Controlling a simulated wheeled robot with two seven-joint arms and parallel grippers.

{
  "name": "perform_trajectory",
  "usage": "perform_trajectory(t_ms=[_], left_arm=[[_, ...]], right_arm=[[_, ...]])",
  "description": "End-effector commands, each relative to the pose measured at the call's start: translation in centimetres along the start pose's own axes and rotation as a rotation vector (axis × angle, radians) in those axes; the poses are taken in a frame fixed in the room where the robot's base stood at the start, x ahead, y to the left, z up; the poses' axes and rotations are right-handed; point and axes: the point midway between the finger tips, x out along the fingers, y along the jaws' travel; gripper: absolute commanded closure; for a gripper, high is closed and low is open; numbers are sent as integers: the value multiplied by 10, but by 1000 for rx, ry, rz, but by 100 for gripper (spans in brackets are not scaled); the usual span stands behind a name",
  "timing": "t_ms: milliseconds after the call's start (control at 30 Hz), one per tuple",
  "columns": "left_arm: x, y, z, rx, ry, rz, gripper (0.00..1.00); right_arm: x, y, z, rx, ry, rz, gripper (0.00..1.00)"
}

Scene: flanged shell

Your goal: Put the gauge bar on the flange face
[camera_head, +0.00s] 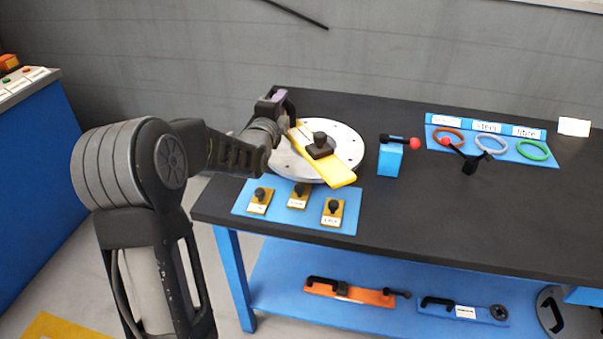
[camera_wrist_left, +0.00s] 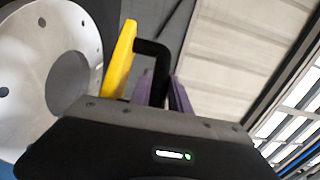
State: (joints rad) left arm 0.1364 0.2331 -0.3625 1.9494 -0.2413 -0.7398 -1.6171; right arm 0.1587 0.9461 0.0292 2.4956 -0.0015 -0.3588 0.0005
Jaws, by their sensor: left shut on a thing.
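The gauge bar, a long yellow bar (camera_head: 340,174), slants across the round grey flange face (camera_head: 352,147) in the head view; its near end reaches past the disc's rim. A dark block with a black knob (camera_head: 320,146) shows at its middle. My left gripper (camera_head: 279,97) is at the bar's far left end. In the left wrist view, the purple fingers (camera_wrist_left: 168,93) are shut on the bar's black bent handle (camera_wrist_left: 155,55), beside the yellow bar (camera_wrist_left: 119,60). The flange face (camera_wrist_left: 22,75) with its round opening is at left. I cannot tell whether bar and face touch. My right gripper is out of view.
On the dark bench (camera_head: 400,230), a blue mat (camera_head: 279,211) with small yellow knobbed blocks lies in front of the flange. A blue block with a red ball (camera_head: 390,157) stands to its right.

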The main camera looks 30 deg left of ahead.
Motion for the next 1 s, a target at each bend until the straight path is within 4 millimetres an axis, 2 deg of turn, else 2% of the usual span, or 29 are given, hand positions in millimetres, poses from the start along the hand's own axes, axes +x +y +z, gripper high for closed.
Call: perform_trajectory(t_ms=[133,433,833,1000], left_arm=[[1,9,0,0,0,-2,100],[0,56,0,-1,0,-2,100],[1,62,0,-1,0,-5,100],[0,80,0,-1,0,-1,100]], right_arm=[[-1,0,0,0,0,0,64],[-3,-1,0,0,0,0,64],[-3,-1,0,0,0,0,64],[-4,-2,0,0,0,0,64]])
